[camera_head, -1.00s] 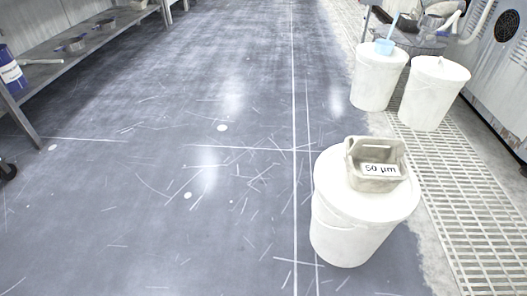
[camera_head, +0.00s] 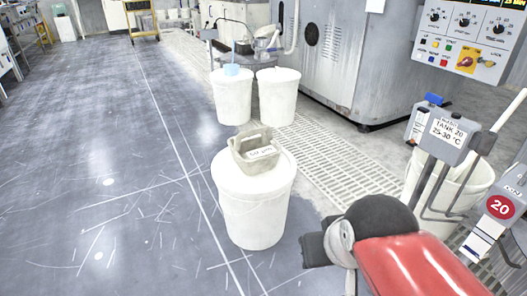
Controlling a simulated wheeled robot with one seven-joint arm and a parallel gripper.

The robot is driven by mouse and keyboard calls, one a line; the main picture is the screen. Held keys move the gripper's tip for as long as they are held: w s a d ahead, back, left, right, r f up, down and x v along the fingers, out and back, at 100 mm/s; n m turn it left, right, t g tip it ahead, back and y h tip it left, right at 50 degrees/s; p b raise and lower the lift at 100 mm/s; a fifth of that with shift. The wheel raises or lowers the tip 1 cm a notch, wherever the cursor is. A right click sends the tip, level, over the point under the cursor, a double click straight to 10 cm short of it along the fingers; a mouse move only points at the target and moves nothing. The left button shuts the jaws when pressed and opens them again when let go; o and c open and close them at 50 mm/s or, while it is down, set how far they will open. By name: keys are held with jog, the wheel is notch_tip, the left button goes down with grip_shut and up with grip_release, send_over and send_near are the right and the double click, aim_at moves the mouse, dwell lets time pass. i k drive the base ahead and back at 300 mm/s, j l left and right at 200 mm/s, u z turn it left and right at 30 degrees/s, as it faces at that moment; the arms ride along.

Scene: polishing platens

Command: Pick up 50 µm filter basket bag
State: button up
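The 50 µm filter basket bag is a beige-grey open basket (camera_head: 254,152) with a handle and a white label on its front. In the head view it sits upright on the lid of a white bucket (camera_head: 254,207), left of centre. The label is too blurred to read now. My arm, red with a black rounded joint, reaches in at the lower right. A dark block at its end may be part of my gripper (camera_head: 316,246); its fingers cannot be made out. It is apart from the basket, to its lower right.
Two white buckets (camera_head: 232,98) (camera_head: 278,96) stand behind, one with a light blue scoop (camera_head: 232,69). A grated floor strip (camera_head: 320,150) runs past them. Floor at left is clear.

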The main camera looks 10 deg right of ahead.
aim_at(256, 152)
jog(key=u, duration=0.2)
jog(key=i+l+u, duration=0.25)
jog(key=i+l, duration=0.15)
jog(key=i+l+u, duration=0.25)
jog(key=l, duration=0.35)
jog(key=i, duration=0.1)
